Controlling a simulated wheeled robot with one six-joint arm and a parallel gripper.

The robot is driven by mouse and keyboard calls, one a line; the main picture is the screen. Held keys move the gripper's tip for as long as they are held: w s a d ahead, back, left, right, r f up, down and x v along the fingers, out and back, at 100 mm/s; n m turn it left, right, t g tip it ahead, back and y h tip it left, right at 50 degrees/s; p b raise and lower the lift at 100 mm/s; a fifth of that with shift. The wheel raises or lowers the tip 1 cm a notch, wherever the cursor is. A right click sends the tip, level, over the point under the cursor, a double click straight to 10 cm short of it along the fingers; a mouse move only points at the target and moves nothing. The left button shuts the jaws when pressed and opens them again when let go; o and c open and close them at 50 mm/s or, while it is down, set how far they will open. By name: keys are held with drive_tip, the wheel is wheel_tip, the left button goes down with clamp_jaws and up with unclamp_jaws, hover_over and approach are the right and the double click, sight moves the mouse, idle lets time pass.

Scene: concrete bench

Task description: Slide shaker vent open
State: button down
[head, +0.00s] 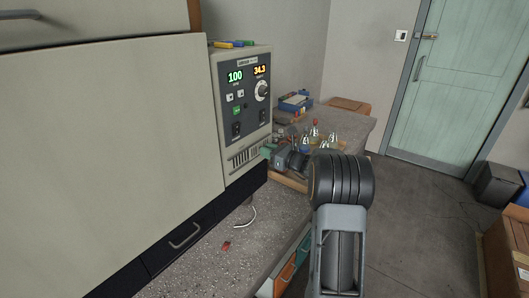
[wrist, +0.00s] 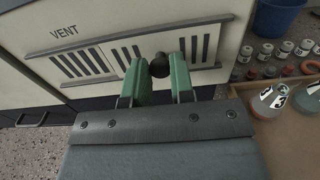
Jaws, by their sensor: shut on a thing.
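The shaker (head: 241,105) is the pale cabinet with a dark control panel; its lit displays read 100 and 34.3. A dark round knob (wrist: 158,64) stands out from the slider plate (wrist: 207,52). My gripper (wrist: 160,73) has its two green fingers on either side of the knob and is shut on it. Dark slots show left of the knob, and more slots show to its right. The fingers hide part of the plate.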

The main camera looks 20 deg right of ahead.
drive_tip(key=shift+d+r, duration=0.1)
drive_tip(key=c, duration=1)
unclamp_jaws()
drive_tip(key=shift+w+d, duration=0.1)
drive_tip(key=v, duration=1.4)
drive_tip(key=shift+b, duration=0.4)
